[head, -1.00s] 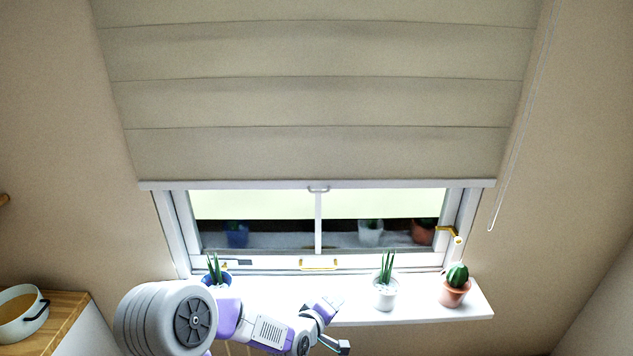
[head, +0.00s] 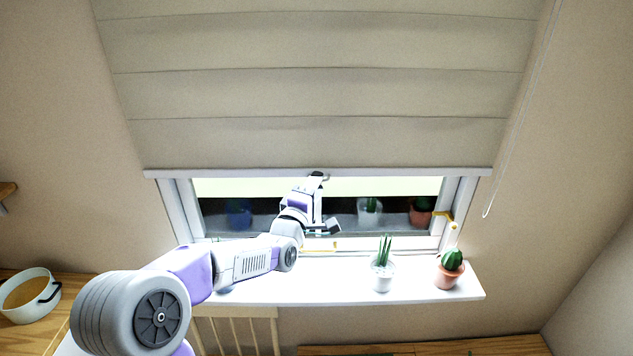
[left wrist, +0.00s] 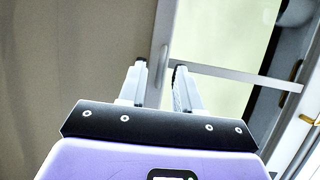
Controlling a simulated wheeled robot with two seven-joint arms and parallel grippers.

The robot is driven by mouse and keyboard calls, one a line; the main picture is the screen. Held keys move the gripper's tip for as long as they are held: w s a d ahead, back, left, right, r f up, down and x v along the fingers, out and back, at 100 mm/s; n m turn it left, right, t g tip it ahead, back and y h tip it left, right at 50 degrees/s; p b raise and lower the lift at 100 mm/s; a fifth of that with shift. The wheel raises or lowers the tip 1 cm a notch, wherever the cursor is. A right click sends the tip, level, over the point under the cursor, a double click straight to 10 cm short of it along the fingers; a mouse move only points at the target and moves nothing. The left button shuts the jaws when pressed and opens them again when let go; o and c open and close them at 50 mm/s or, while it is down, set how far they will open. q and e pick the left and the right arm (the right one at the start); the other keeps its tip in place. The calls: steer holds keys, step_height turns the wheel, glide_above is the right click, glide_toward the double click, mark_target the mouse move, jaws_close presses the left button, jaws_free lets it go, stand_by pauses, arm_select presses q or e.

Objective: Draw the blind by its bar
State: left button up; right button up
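The beige blind (head: 310,95) hangs over the upper part of the window, with its pale bar (head: 230,174) level along the bottom edge. My left gripper (head: 317,178) is up at the middle of the bar, where its tip hides the small pull there. In the left wrist view, its two fingers (left wrist: 159,68) stand apart, and the bar (left wrist: 163,40) shows between and beyond them. I cannot tell whether either finger touches it. My right gripper is in neither view.
The sill (head: 340,290) below carries a white pot plant (head: 382,272) and a cactus in a terracotta pot (head: 450,268). A yellow-handled latch (head: 447,222) is at the window's right. A cord (head: 512,150) hangs right of the blind. A white pot (head: 30,297) stands lower left.

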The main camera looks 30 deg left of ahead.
arm_select(q)
steer(key=shift+w, duration=0.5)
jaws_close()
stand_by(1.2)
